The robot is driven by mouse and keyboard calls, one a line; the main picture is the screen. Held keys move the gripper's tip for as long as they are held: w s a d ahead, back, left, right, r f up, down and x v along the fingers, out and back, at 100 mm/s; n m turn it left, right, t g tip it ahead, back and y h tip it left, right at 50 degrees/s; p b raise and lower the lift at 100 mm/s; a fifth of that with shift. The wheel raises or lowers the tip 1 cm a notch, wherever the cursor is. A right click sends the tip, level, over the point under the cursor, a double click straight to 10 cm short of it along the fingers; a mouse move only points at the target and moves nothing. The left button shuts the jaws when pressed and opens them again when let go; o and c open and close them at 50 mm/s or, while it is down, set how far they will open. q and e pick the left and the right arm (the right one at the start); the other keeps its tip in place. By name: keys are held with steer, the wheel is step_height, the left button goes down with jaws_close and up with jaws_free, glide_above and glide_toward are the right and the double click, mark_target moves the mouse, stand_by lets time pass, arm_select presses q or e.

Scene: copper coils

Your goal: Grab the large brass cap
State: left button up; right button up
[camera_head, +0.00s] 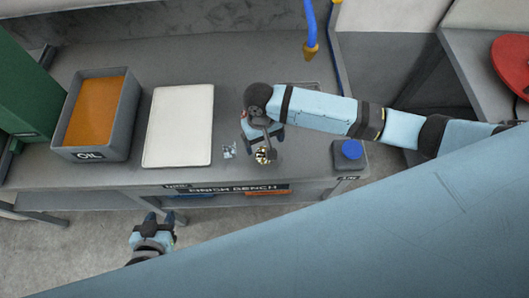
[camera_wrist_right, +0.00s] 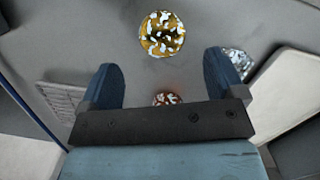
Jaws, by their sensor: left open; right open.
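The large brass cap (camera_head: 265,157) is a round, shiny gold piece near the front edge of the finish bench. In the right wrist view the cap (camera_wrist_right: 161,34) lies just beyond the fingertips, roughly centred between them and not touching them. My right gripper (camera_head: 263,132) is open and empty beside the cap, and its fingers also show in the wrist view (camera_wrist_right: 163,76). A smaller reddish, shiny round piece (camera_wrist_right: 167,98) shows between the fingers, partly hidden by the gripper body. My left gripper (camera_head: 158,217) is open and empty in front of the bench, over the floor.
A small clear or silvery piece (camera_head: 229,150) lies left of the cap. A white board (camera_head: 180,125) and a grey oil bin (camera_head: 128,115) stand further left. A blue-topped container (camera_head: 351,149) stands right. A blue hose (camera_head: 310,25) hangs at the back.

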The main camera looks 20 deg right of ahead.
mark_target(264, 153)
steer(key=shift+s+f+p, duration=0.15)
steer(key=shift+s+f, duration=0.05)
steer(key=shift+f, duration=0.65)
steer(key=shift+s+f+p, duration=0.1)
steer(key=shift+s+f, duration=0.05)
steer(key=shift+f, duration=0.7)
steer(key=shift+s+f+p, duration=0.15)
steer(key=shift+s+f, duration=0.05)
steer(key=shift+f, duration=0.65)
steer(key=c, duration=1)
